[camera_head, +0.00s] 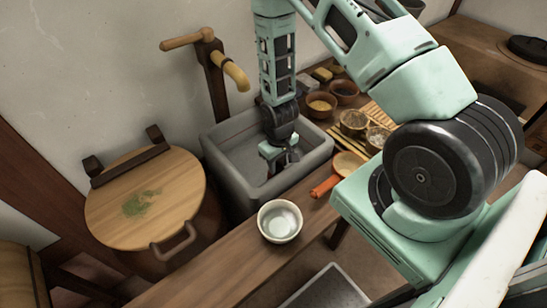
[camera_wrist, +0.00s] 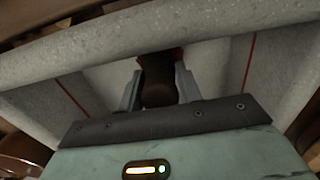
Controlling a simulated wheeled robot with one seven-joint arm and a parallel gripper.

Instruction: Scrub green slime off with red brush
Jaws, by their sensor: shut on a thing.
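My gripper (camera_head: 285,163) is down inside the grey stone sink (camera_head: 222,170). In the wrist view my gripper (camera_wrist: 158,88) is shut on a dark brown handle (camera_wrist: 158,82), with a bit of red showing at its far end. It looks like the red brush; its bristles are hidden. A green smear of slime (camera_head: 142,203) lies on the round wooden lid (camera_head: 175,180), left of the sink and apart from my gripper.
A wooden tap (camera_head: 235,76) rises behind the sink. A pale bowl (camera_head: 280,221) stands on the bench front. An orange-red handled thing (camera_head: 325,187) and several small bowls lie right of the sink. The lid has a dark handle (camera_head: 172,244).

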